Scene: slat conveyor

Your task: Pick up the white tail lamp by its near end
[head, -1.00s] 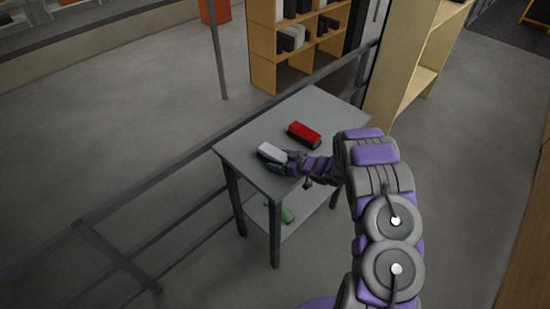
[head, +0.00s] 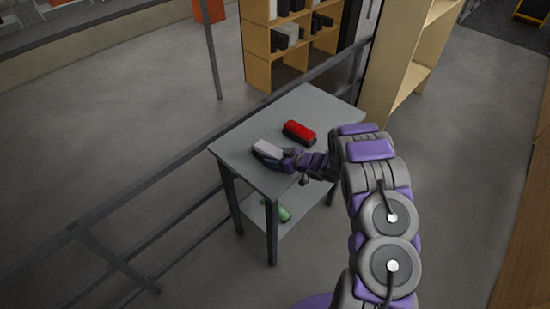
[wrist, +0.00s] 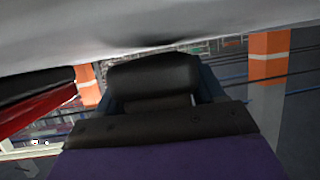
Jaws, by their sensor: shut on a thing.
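The white tail lamp (head: 267,147) is over the left part of the small grey table's top, with its near end at my gripper (head: 276,159). My gripper is shut on that near end. Whether the lamp still touches the table top is hard to tell. The fingertips are partly hidden by the lamp and my wrist.
A red tail lamp (head: 299,132) lies on the table (head: 325,104) behind and right of the white one. A green thing (head: 283,213) is on the lower shelf. Railings run behind the table. Wooden shelving (head: 404,65) stands close at the back right.

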